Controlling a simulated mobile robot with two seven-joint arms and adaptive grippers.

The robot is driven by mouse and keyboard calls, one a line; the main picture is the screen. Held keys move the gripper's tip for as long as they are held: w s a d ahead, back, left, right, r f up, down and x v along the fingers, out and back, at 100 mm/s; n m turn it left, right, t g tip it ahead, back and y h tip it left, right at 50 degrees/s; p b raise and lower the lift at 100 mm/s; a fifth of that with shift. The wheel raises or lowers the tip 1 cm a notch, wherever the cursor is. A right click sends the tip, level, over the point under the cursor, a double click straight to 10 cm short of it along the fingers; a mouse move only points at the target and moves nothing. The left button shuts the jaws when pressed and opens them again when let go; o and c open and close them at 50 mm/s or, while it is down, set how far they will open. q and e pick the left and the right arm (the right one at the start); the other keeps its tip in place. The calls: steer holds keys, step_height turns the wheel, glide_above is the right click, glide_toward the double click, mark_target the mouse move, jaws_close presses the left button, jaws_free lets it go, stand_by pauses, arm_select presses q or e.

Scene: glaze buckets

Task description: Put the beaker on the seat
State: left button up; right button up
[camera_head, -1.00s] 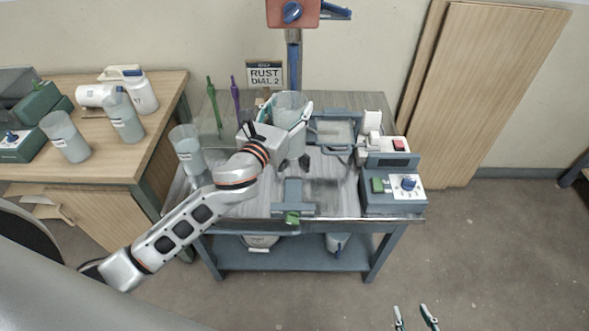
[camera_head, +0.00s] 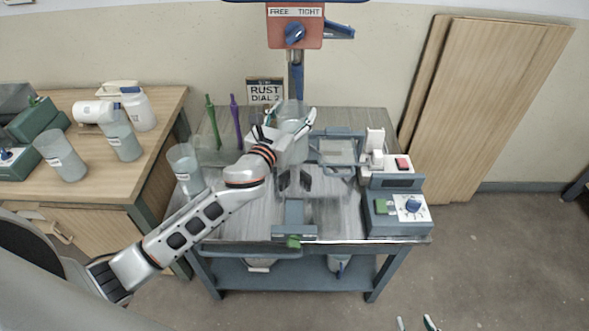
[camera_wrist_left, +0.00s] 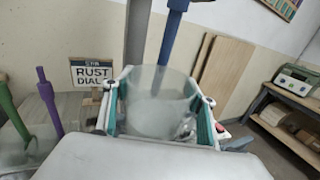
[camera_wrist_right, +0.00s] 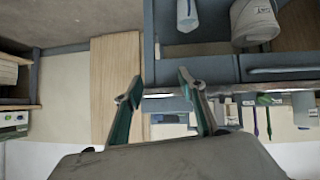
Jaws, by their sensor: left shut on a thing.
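The clear beaker (camera_head: 293,108) is upright between the fingers of my left gripper (camera_head: 287,122), over the back of the cart and in front of the upright post. In the left wrist view the beaker (camera_wrist_left: 158,112) fills the space between the teal-padded fingers (camera_wrist_left: 158,95), which are shut on it. My gripper hides what lies directly under the beaker. I cannot tell which part is the seat; a dark two-part fixture (camera_head: 294,182) stands on the cart top in front of my left gripper. My right gripper (camera_head: 416,323) shows only its tips at the bottom edge; in the right wrist view (camera_wrist_right: 158,80) it is open and empty.
A red dial head (camera_head: 294,27) tops the post. A green and a purple tool (camera_head: 236,120) and another beaker (camera_head: 186,168) stand on the left. A control box (camera_head: 396,212) is at the right. The side table (camera_head: 95,180) holds beakers and jugs.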

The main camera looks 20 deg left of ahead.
arm_select(q)
step_height(320, 180, down, 8)
steer(key=shift+w+d+f+b, duration=0.1)
steer(key=shift+f+b, duration=0.05)
steer(key=shift+b, duration=0.8)
step_height(320, 180, down, 4)
steer(key=shift+w+f+b, duration=0.1)
steer(key=shift+f+b, duration=0.05)
steer(key=shift+b, duration=0.95)
steer(key=shift+d+f+b, duration=0.1)
steer(key=shift+f+b, duration=0.3)
steer(key=shift+f, duration=0.2)
step_height(320, 180, down, 4)
steer(key=shift+r+b, duration=0.2)
steer(key=shift+b, duration=0.9)
arm_select(e)
steer(key=shift+y, duration=0.3)
steer(key=f, duration=0.1)
steer(key=a+f, duration=0.1)
steer(key=f, duration=0.1)
steer(key=a+f, duration=0.1)
steer(key=f, duration=0.1)
steer(key=shift+w+f, duration=0.1)
steer(key=shift+f, duration=0.15)
steer(key=shift+w, duration=0.1)
